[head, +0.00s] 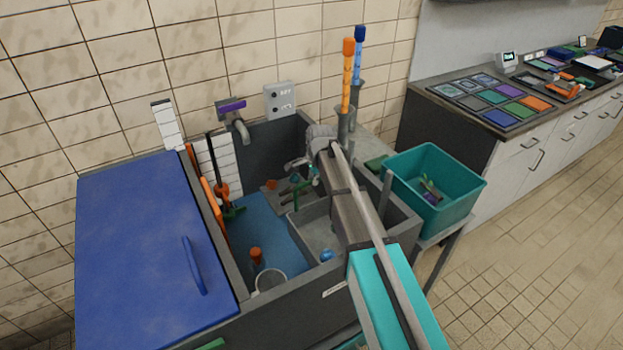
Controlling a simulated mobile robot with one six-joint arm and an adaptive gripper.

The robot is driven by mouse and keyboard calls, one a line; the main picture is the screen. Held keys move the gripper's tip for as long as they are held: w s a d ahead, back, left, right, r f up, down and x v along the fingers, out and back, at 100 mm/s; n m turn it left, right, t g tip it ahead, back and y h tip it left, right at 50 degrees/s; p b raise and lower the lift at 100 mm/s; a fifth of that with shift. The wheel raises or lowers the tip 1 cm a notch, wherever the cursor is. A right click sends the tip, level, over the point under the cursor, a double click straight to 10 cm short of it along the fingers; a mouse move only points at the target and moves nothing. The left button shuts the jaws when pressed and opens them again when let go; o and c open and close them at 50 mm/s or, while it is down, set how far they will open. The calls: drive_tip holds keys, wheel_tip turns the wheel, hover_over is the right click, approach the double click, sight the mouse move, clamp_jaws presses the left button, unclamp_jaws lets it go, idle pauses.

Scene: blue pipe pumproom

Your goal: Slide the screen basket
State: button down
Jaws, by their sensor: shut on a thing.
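A grey box-like basket (318,232), which looks like the screen basket, sits inside the dark sink-like basin (268,140), partly hidden by my arm. A grey panel (272,188) with dark slots lies behind it. My gripper (302,172) points down over the back of the basin, beside a slim green handle-like piece (297,190). It is shut on this green piece as far as I can tell; the fingertips are small and partly covered. Whether the green piece joins the basket cannot be made out.
Blue water (262,232) shows left of the basket, with a white cup (270,281) and an orange-topped item (256,255). A blue lid (150,255) covers the left side. A teal bin (432,180) stands right. Tall orange (347,75) and blue (358,60) rods rise behind my arm.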

wheel_tip(320, 180, down, 8)
drive_tip(key=b, duration=0.6)
drive_tip(key=shift+s+d+r+b, duration=0.2)
drive_tip(key=shift+d+b, duration=0.05)
drive_tip(key=shift+b, duration=0.1)
drive_tip(key=c, duration=0.6)
unclamp_jaws()
drive_tip(key=shift+w+a, duration=0.1)
drive_tip(key=shift+w+r, duration=0.1)
